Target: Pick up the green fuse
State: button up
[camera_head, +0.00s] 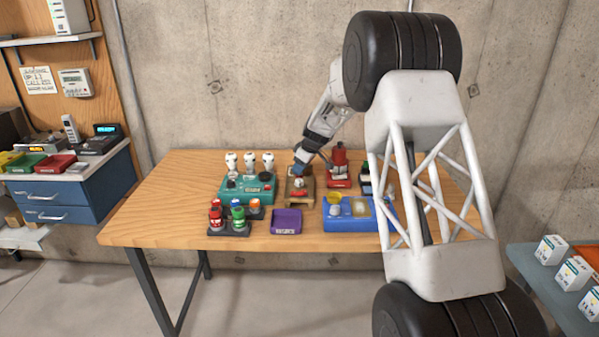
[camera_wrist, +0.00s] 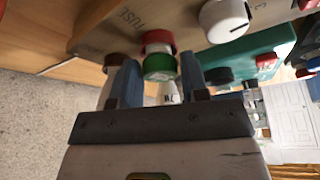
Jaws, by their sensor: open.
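In the wrist view a white fuse with a green band (camera_wrist: 160,67) shows between the two blue fingers of my gripper (camera_wrist: 157,78). The fingers are open, one on each side of it, with a gap at least on the right. Its green end is at a red ring (camera_wrist: 157,38) on a wooden block marked FUSE (camera_wrist: 118,22); I cannot tell whether they touch. In the head view my gripper (camera_head: 300,168) is low over the wooden block (camera_head: 308,193). Another green-topped fuse (camera_head: 238,213) stands in a dark rack (camera_head: 229,231) at the table's front left.
A red device (camera_head: 339,170) is to the right. A purple tray (camera_head: 287,222) and a blue tray (camera_head: 342,220) lie in front. The table's left end (camera_head: 160,200) is clear.

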jog(key=c, duration=0.6)
jog(key=shift+r, duration=0.15)
jog(key=shift+r, duration=0.4)
notch_tip(320, 180, up, 3)
jog(key=shift+f, duration=0.1)
jog(key=s+d, duration=0.1)
jog(key=s, duration=0.4)
jog(key=s+d, duration=0.1)
jog(key=s, duration=0.4)
jog(key=s+d+r, duration=0.1)
jog(key=s, duration=0.4)
jog(key=shift+s, duration=0.35)
